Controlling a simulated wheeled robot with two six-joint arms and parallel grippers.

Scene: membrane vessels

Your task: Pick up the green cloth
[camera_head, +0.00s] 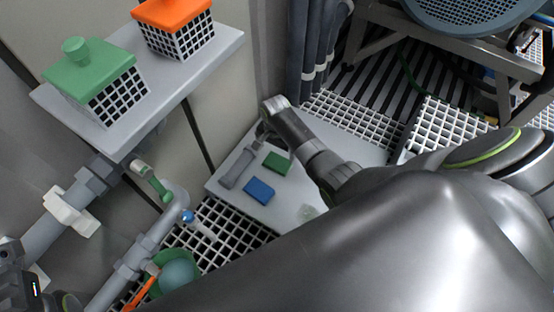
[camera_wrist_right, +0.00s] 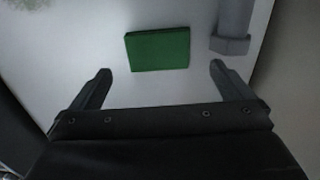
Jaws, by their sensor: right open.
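The green cloth (camera_head: 277,163) is a small folded rectangle lying flat on a pale grey table top (camera_head: 226,186). In the right wrist view the green cloth (camera_wrist_right: 158,49) lies just beyond the fingertips, roughly centred between them and not touched. My right gripper (camera_wrist_right: 160,70) is open and empty. In the head view my right wrist hides part of the area at the gripper (camera_head: 268,136), which sits close behind the cloth. My left gripper's jaws do not show.
A blue cloth (camera_head: 258,190) lies in front of the green one. A grey cylindrical part (camera_head: 238,167) lies to its left; it also shows at the wrist view's right (camera_wrist_right: 232,28). A shelf (camera_head: 205,62) holds green-lidded and orange-lidded boxes. Pipes (camera_head: 150,238) stand lower left.

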